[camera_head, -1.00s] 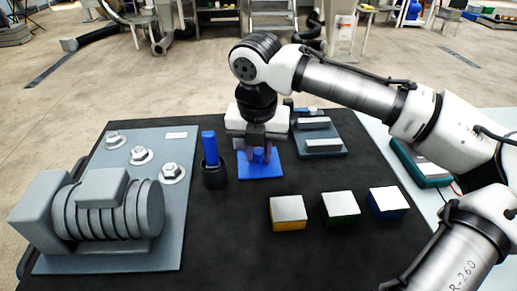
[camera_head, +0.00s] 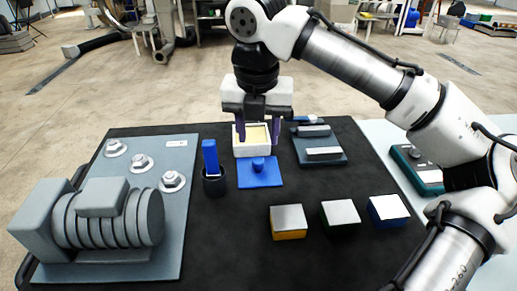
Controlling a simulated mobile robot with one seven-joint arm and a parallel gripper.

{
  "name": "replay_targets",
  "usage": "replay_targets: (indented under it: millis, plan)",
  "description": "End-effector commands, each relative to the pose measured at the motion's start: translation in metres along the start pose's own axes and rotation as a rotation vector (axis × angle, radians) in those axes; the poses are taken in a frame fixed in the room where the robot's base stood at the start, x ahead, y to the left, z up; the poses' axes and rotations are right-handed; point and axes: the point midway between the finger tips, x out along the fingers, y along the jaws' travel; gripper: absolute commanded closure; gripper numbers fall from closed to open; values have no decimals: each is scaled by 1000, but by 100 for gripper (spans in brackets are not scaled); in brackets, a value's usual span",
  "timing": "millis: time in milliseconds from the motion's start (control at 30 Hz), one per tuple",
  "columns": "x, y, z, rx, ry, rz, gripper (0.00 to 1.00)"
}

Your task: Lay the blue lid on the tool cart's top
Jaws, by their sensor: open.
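The blue lid (camera_head: 262,181) is a flat square plate with a round knob on top. It lies on the black top of the tool cart (camera_head: 225,250), just in front of an open white box (camera_head: 252,151) with a yellowish inside. My gripper (camera_head: 258,140) is open and empty, with its two purple fingers apart. The fingers do not touch the lid's knob.
A black cup (camera_head: 214,185) with a blue stick stands left of the lid. A grey plate with a motor-like part (camera_head: 110,215) fills the left side. Three blocks (camera_head: 340,215) stand front right; a dark tray (camera_head: 320,152) lies back right. The front middle is clear.

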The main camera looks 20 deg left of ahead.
Motion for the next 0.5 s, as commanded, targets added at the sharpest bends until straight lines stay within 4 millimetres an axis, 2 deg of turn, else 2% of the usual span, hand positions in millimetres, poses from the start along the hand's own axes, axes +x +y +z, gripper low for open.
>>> replay_targets:
  millis: [100,200,500]
  plan:
    - [-22,1,0,-1,0,2,56]
    - [-34,1,0,-1,1,1,56]
    - [-42,0,0,0,1,-1,56]
